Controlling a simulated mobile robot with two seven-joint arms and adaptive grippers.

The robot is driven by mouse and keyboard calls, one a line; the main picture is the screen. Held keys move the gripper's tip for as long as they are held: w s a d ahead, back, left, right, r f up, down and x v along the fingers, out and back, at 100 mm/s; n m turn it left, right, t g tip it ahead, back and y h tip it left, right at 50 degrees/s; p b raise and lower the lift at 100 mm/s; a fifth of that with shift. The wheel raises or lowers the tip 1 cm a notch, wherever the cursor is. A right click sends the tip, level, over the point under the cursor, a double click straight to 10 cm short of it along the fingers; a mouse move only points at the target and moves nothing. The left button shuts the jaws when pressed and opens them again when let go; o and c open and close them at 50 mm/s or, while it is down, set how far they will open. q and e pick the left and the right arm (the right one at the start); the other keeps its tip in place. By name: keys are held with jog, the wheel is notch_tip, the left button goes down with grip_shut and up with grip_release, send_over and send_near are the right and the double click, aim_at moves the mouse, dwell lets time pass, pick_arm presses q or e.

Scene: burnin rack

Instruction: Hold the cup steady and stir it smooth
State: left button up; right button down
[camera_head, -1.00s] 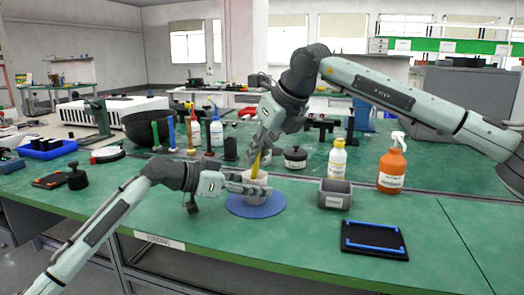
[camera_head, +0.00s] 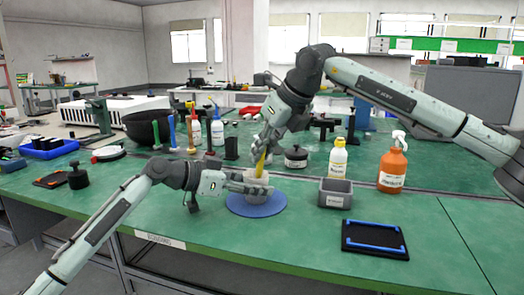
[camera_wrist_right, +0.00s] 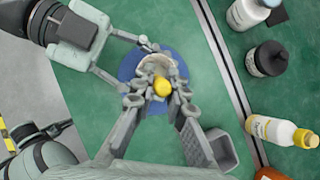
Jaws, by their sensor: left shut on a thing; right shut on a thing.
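A light grey cup (camera_head: 256,187) stands on a round blue mat (camera_head: 257,208) on the green bench. My left gripper (camera_head: 262,189) is shut on the cup from the left side. My right gripper (camera_head: 266,147) is above the cup, shut on a yellow stirrer (camera_head: 261,164) that slants down into the cup. In the right wrist view, the stirrer's yellow end (camera_wrist_right: 162,86) shows between the right fingers, over the cup (camera_wrist_right: 158,64). The cup's contents are mostly hidden by the stirrer and fingers.
A grey bin (camera_head: 335,192) stands right of the mat. An orange spray bottle (camera_head: 392,168), a yellow-capped bottle (camera_head: 337,158) and a dark lidded jar (camera_head: 296,157) stand behind it. A black tray (camera_head: 375,240) lies at front right. The bench front left of the mat is clear.

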notch_tip(320, 180, up, 7)
jog(key=s+d, duration=0.1)
dwell(0.9)
jog(key=shift+r, duration=0.1)
dwell(0.6)
jog(key=shift+r, duration=2.5)
pick_arm(q)
jog(key=o, duration=1.2)
